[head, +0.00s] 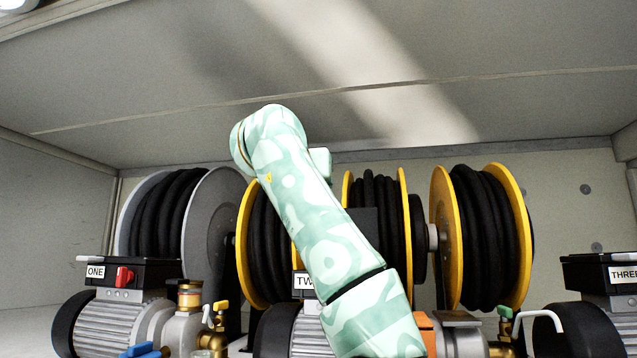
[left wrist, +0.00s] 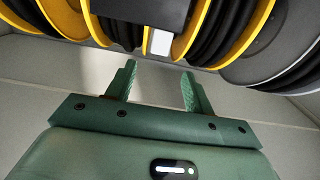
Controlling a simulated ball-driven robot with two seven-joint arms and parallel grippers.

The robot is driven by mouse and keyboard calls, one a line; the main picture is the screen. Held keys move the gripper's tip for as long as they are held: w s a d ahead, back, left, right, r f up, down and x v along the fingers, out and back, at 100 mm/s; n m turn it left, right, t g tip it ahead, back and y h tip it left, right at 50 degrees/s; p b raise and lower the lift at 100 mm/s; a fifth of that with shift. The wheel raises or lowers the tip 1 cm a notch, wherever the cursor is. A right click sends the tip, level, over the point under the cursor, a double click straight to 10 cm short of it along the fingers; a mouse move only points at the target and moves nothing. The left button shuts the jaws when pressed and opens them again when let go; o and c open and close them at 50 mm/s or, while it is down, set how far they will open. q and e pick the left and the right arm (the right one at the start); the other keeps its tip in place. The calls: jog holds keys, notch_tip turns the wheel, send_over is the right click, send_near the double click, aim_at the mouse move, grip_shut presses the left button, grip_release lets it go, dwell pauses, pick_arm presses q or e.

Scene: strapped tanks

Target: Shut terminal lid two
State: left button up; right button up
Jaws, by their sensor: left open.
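Terminal lid two (head: 366,228) appears as a dark panel standing up open, partly hidden behind my left arm in the head view. In the left wrist view the lid (left wrist: 140,8) is at the top edge, with a pale tab (left wrist: 160,42) on its edge. Only part of the label of terminal box two (head: 302,282) shows; my arm covers most of the box. My left gripper (left wrist: 157,86) is open and empty, its fingertips pointing toward the tab and apart from it. The head view does not show its fingers. My right gripper is not in view.
Hose reels with yellow (head: 514,238) and grey (head: 212,225) flanges stand close behind. Terminal box one (head: 140,272), with a red switch (head: 124,277), is at left and shut. Terminal box three (head: 590,272) is at right. Brass valves (head: 500,345) stand between the motors.

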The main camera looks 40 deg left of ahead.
pick_arm(q)
jog(key=p+x, duration=0.3)
jog(key=x, duration=0.6)
jog(key=shift+p, duration=0.35)
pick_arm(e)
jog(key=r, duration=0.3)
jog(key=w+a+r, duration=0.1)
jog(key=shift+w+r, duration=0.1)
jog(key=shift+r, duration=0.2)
pick_arm(q)
jog(key=shift+w+a+f, duration=0.1)
grip_shut()
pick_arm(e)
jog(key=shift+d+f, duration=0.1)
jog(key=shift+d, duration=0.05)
